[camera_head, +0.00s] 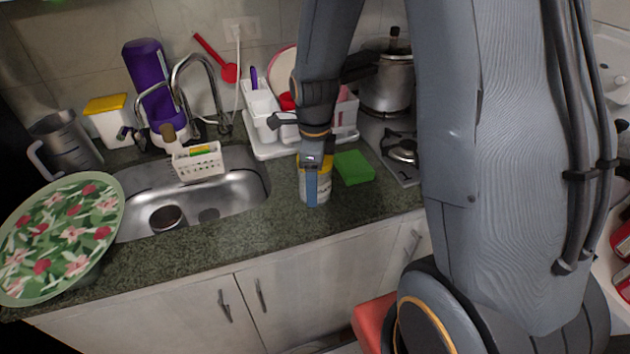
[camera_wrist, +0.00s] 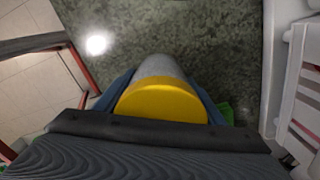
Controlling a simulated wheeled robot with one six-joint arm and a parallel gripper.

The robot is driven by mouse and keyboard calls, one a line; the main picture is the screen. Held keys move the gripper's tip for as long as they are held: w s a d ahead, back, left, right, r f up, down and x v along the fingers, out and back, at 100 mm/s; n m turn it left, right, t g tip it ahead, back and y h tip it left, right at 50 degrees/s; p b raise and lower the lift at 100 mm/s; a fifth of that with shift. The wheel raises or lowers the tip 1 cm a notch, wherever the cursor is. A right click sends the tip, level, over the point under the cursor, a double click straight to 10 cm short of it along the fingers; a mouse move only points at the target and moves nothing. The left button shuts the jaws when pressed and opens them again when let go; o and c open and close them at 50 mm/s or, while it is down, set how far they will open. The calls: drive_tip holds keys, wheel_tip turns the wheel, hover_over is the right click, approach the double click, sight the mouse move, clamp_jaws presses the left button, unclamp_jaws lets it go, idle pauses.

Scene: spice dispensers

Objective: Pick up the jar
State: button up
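The jar (camera_head: 325,190) has a yellow lid and a pale labelled body. It is upright at the counter's front part, left of the green sponge. I cannot tell whether its base touches the counter. My gripper (camera_head: 312,185) points down around it, and one blue finger hides part of its side. In the wrist view, the yellow lid of the jar (camera_wrist: 161,102) faces the camera. The blue fingers of my gripper (camera_wrist: 160,95) lie along both sides of the jar, with no visible gap, so it looks shut on the jar.
The green sponge (camera_head: 354,167) lies close to the jar's right. A dish rack (camera_head: 262,152) stands behind, and a stove with a pot (camera_head: 387,85) is at the right. The sink (camera_head: 235,182) is left. The counter's front edge is near.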

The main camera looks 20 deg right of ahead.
drive_tip(key=c, duration=0.8)
wheel_tip(320, 180, up, 10)
drive_tip(key=shift+r+b, duration=0.1)
drive_tip(key=shift+b, duration=1)
